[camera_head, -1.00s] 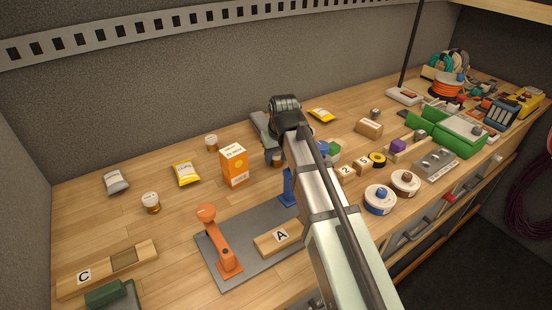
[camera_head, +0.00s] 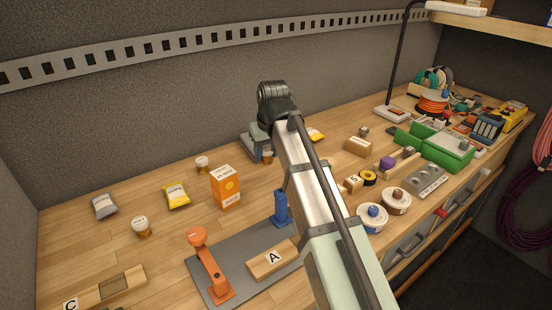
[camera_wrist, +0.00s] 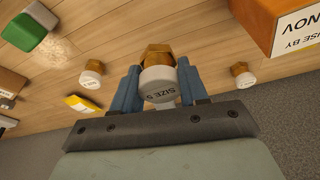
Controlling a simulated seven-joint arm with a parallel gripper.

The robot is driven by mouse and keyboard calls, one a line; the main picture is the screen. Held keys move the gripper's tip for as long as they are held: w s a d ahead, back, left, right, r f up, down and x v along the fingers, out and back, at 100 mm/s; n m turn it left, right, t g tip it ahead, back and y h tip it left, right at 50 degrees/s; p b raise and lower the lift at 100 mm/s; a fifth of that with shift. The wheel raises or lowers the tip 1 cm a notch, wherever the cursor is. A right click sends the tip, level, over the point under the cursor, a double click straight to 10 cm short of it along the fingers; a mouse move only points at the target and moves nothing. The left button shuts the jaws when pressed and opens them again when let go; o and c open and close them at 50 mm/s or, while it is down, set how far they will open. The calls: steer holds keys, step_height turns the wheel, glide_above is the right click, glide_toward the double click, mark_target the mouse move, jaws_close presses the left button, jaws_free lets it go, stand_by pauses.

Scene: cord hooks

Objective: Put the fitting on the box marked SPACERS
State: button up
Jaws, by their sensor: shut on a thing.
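My gripper (camera_wrist: 158,90) is shut on a fitting (camera_wrist: 158,84), with a white cap reading "SIZE 5" and a brass-coloured hex end. The fitting is between the blue fingers. In the head view my gripper (camera_head: 264,152) is at the back of the bench, partly behind my arm, with the fitting seen only in part. It appears raised, but the exact height cannot be told. I cannot read SPACERS on any box. A small cardboard box (camera_head: 359,146) stands right of my arm; its label is too small to read.
An orange carton (camera_head: 226,187) stands left of my gripper. Similar fittings (camera_head: 202,164) (camera_head: 142,226) stand on the bench, near a yellow packet (camera_head: 176,195) and a grey packet (camera_head: 104,206). Blue (camera_head: 281,208) and orange (camera_head: 207,265) posts stand on a grey plate. Spools (camera_head: 373,217) stand at right.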

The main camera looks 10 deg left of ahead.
steer(key=shift+d+r, duration=0.1)
steer(key=shift+r, duration=0.25)
steer(key=w+d+m, duration=0.2)
steer(key=w+d, duration=0.4)
steer(key=d, duration=0.5)
step_height(320, 180, up, 5)
glide_above(358, 140)
steer(key=shift+s+d+f+n, duration=0.1)
steer(key=shift+s+d+n, duration=0.15)
steer(key=shift+s+n, duration=0.25)
steer(key=shift+f, duration=4.95)
steer(key=shift+f, duration=0.1)
steer(key=o, duration=1.1)
